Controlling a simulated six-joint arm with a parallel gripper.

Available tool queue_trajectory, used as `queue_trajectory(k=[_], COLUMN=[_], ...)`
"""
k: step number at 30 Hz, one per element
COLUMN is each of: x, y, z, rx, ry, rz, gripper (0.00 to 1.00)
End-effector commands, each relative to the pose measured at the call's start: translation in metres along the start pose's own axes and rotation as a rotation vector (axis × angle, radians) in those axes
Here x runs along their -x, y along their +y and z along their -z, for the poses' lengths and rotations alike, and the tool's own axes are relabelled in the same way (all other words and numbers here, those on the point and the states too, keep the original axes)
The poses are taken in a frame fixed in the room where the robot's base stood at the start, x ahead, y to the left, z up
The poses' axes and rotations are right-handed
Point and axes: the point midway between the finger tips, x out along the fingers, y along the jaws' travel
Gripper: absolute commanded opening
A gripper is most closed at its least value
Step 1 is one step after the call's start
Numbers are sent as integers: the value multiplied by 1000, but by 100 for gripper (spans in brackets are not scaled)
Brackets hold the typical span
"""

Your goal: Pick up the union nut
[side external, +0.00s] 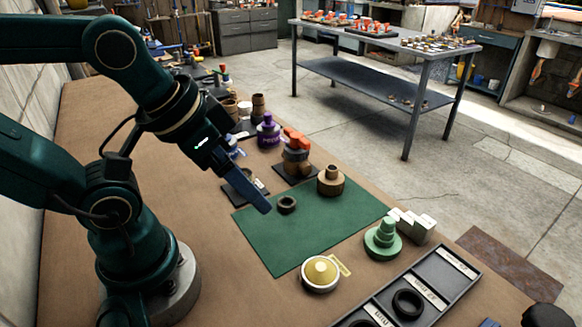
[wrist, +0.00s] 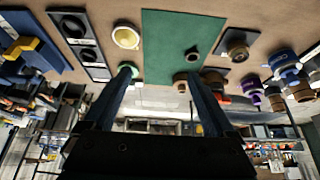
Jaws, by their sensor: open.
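A small dark ring (side external: 287,204), which looks like the union nut, lies flat on the green mat (side external: 300,245). It also shows in the wrist view (wrist: 192,55) on the mat's right part. My gripper (side external: 265,207) is open and empty, its tips just left of the ring in the side view. In the wrist view my gripper (wrist: 163,78) shows two dark fingers spread apart, with nothing between them. I cannot tell the exact height of the tips above the mat.
A brown collared fitting (side external: 330,181) stands at the mat's far edge. A yellow-topped white round piece (side external: 320,272) and a green stepped piece (side external: 382,240) stand near the mat. A labelled black tray (side external: 462,275) holds dark rings. A purple fitting (side external: 268,130) stands behind.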

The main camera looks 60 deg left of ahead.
Motion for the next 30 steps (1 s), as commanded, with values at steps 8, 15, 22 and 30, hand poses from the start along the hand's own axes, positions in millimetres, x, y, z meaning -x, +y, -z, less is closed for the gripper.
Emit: queue_trajectory(k=[8,15,22,30], x=[8,6,-30,-93], y=[2,-4,-30,-72], z=[21,89,150,176], rx=[-67,-126,-123,-53], ry=[60,94,65,-24], rz=[-10,-13,-2,3], gripper=[90,90,90,90])
